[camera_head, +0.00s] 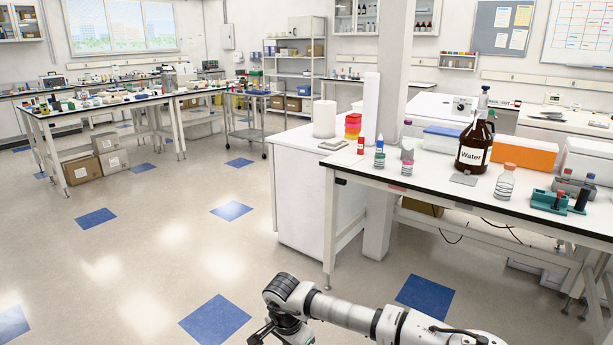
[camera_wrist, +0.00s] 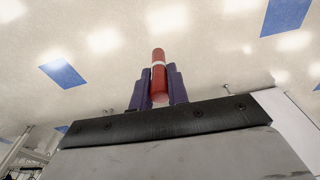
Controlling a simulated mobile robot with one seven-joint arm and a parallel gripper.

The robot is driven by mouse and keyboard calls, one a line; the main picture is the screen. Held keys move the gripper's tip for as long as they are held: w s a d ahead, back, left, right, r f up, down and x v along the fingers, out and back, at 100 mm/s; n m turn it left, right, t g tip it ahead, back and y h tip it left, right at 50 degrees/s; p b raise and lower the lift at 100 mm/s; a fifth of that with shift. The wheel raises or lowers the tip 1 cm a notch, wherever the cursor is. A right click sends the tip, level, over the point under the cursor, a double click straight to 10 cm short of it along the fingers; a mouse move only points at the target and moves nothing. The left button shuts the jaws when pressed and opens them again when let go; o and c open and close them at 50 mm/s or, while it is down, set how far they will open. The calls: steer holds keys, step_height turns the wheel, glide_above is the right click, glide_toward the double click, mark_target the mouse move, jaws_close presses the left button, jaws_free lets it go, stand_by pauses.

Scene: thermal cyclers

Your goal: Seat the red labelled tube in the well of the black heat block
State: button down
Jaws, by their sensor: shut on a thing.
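In the wrist view, a red tube (camera_wrist: 159,81) with a pale band near its far end stands between the two purple fingers of my gripper (camera_wrist: 158,70). The fingers are shut on its sides, and its far end sticks out past the fingertips. Only bare floor shows behind it. In the head view, my gripper (camera_head: 263,334) is at the bottom edge, over the floor and well away from the benches; the tube cannot be made out there. I cannot pick out the black heat block with certainty in either view.
A white-topped bench (camera_head: 440,182) at right carries a brown water bottle (camera_head: 474,146), a clear bottle (camera_head: 505,183), a teal rack (camera_head: 549,201), an orange box (camera_head: 525,153) and small bottles. A cluttered bench (camera_head: 75,110) stands at far left. The floor between is open.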

steer(key=s+d+f+n, duration=0.1)
steer(key=f+n, duration=0.3)
steer(key=f, duration=0.4)
steer(key=s+d+f+n, duration=0.2)
steer(key=f+n, duration=0.2)
steer(key=f, duration=0.4)
steer(key=shift+f+y, duration=0.2)
steer(key=shift+y, duration=0.2)
steer(key=shift+s+d, duration=0.15)
steer(key=s, duration=0.4)
steer(key=shift+d, duration=0.15)
